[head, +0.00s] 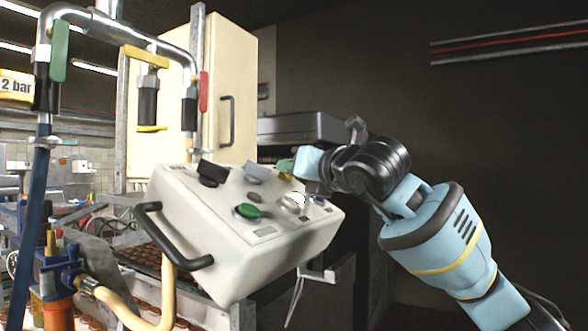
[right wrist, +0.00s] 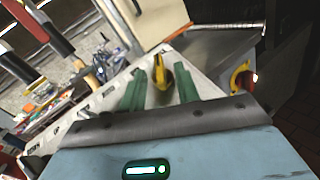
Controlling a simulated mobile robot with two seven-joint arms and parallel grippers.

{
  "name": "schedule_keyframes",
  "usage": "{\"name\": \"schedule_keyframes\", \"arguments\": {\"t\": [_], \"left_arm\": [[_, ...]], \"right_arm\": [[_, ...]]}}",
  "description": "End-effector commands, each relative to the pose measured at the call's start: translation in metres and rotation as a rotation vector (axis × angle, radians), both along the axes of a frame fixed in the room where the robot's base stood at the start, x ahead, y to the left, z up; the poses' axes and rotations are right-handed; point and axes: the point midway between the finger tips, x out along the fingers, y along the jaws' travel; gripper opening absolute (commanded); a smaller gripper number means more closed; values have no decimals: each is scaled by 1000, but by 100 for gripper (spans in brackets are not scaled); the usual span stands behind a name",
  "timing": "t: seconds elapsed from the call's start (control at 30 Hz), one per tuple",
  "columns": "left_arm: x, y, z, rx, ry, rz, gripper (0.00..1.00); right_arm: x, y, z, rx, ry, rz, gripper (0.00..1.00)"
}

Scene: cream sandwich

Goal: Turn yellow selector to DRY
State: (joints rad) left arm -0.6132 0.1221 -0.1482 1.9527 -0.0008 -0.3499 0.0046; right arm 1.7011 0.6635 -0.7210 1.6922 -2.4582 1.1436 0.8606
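A white control panel (head: 225,232) with several knobs and buttons stands tilted in the middle of the head view. The yellow selector (head: 286,177) is at its far right edge, partly hidden by my gripper. In the right wrist view the yellow selector (right wrist: 163,75) stands upright in the picture. My right gripper (head: 284,165) is over the panel's far edge. In the right wrist view its green fingers (right wrist: 160,88) are apart, one on each side of the selector, with gaps visible. I cannot read a DRY mark. My left gripper is not in view.
Black selectors (head: 212,172), a green button (head: 247,211) and a black handle (head: 170,240) are on the panel. Pipes with a red lever (head: 204,92) rise behind it. A red and yellow knob (right wrist: 242,80) is right of my fingers in the wrist view.

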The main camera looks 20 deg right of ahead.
Motion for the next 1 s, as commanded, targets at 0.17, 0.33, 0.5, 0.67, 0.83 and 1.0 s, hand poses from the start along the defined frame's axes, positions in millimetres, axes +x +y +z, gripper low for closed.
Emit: {"name": "schedule_keyframes", "arguments": {"t": [0.17, 0.33, 0.5, 0.67, 0.83, 1.0], "left_arm": [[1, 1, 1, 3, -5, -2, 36], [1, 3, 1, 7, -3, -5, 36], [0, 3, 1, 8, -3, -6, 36], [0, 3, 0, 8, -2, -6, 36], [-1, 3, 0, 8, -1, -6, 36], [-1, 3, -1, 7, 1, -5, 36]], "right_arm": [[10, 2, 1, 0, -1, 0, 32], [12, 3, 0, -1, 0, 0, 32], [12, 2, 0, -1, 0, 0, 25], [12, 2, -1, -1, 1, 0, 4], [12, 3, -1, -1, 2, 0, 0], [12, 2, -2, -7, -1, 11, 0]]}}
